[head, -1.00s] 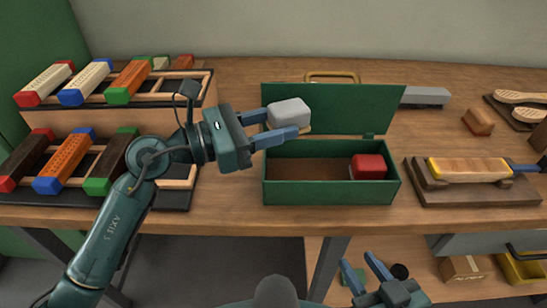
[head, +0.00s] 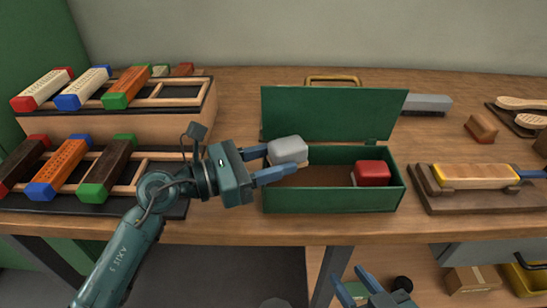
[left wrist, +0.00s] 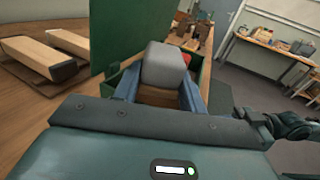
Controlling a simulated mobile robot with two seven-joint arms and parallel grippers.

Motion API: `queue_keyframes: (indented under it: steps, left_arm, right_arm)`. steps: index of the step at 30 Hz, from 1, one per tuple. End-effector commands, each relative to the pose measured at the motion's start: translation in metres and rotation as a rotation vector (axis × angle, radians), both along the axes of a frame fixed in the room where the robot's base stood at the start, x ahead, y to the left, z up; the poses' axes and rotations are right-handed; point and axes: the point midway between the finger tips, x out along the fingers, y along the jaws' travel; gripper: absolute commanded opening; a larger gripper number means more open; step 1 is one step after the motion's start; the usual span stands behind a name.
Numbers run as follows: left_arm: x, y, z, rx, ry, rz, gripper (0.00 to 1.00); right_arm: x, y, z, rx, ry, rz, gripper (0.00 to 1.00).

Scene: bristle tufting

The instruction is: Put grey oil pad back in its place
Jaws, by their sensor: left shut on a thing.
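The grey oil pad (head: 288,150) is a grey block with a pale underside. My left gripper (head: 272,163) is shut on it and holds it over the left part of the open green box (head: 330,199). The pad also shows between the fingers in the left wrist view (left wrist: 165,66). A red pad (head: 372,173) sits in the right end of the box, and the box's left part looks empty. The lid (head: 330,114) stands open at the back. My right gripper (head: 357,286) is low in front of the bench, with its fingers apart and nothing seen between them.
Racks with several coloured-end blocks (head: 75,160) stand at the left. A brush on a wooden holder (head: 475,176) lies right of the box, with a grey brush (head: 427,103) behind. Bare bench lies in front of the box.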

Motion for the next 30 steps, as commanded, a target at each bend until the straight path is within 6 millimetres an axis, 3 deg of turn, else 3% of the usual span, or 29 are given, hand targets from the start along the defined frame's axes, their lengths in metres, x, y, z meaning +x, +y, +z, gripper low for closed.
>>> queue_keyframes:
  steps: [8,9,16,24,29,30]
  left_arm:
    - [0.0,0.0,-0.006,0.0,-0.001,0.0,0.15]
    - [0.0,0.0,-0.006,0.0,-0.001,0.0,0.43]
    - [0.0,0.0,-0.006,0.0,0.0,0.0,0.62]
    - [0.0,0.0,-0.004,0.0,0.0,0.0,0.63]
    - [0.0,0.0,0.012,-0.001,0.0,0.0,0.63]
    - [-0.002,0.008,0.005,0.004,0.002,0.002,0.63]
  right_arm:
    - [0.004,0.003,-0.002,-0.01,-0.009,0.013,0.36]
    - [0.005,0.003,-0.002,-0.01,-0.012,0.013,0.36]
    - [0.005,0.003,-0.002,-0.011,-0.013,0.013,0.36]
    - [0.004,0.003,-0.001,-0.011,-0.007,0.012,0.36]
    - [0.003,0.0,0.013,0.005,-0.007,0.002,0.36]
    - [0.001,-0.002,0.008,0.011,-0.008,-0.005,0.36]
